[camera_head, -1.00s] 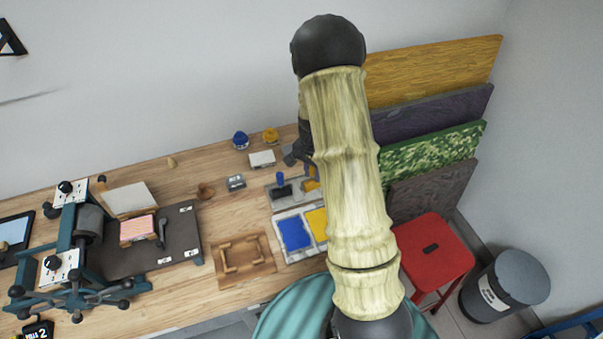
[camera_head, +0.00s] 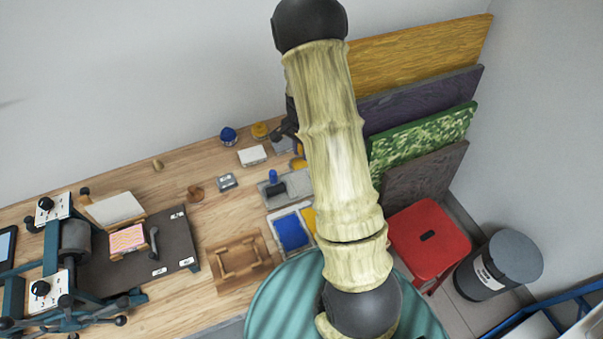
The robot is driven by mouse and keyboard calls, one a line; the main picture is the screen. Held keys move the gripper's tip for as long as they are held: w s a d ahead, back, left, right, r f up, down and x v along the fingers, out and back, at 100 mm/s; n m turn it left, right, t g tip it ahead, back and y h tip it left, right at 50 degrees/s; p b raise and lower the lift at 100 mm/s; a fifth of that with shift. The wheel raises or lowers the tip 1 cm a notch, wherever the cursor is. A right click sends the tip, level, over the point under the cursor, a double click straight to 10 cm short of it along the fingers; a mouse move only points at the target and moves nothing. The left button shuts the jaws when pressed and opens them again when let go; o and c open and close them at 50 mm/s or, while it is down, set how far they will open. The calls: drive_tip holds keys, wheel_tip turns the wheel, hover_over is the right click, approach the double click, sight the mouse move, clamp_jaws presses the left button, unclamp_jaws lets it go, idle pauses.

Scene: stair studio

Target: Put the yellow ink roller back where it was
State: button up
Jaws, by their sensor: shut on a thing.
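The yellow ink roller (camera_head: 298,163) shows just left of my arm, above the back of the grey roller tray (camera_head: 299,184). My gripper (camera_head: 296,145) is mostly hidden behind my pale arm; it is shut on the yellow roller's handle. The roller looks lifted clear of the tray, though the exact gap is hard to tell. The blue ink roller (camera_head: 274,184) rests in the left part of the tray. The tray's right end is hidden by my arm.
Ink slabs, blue (camera_head: 291,232) and yellow (camera_head: 309,219), lie in front of the tray. A wooden frame (camera_head: 239,262), ink jars (camera_head: 229,136) and a press (camera_head: 75,240) share the bench. Boards (camera_head: 425,85) lean at right; a red stool (camera_head: 429,237) stands below them.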

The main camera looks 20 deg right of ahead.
drive_tip(key=shift+f+p, duration=0.55)
drive_tip(key=shift+f, duration=1.65)
wheel_tip(320, 180, down, 4)
drive_tip(key=shift+r+p, duration=0.15)
drive_tip(key=shift+p, duration=0.6)
drive_tip(key=shift+f, duration=0.2)
drive_tip(key=shift+f+b, duration=0.35)
drive_tip(key=shift+f, duration=0.05)
drive_tip(key=shift+f, duration=0.2)
drive_tip(key=o, duration=0.9)
drive_tip(key=shift+r, duration=0.1)
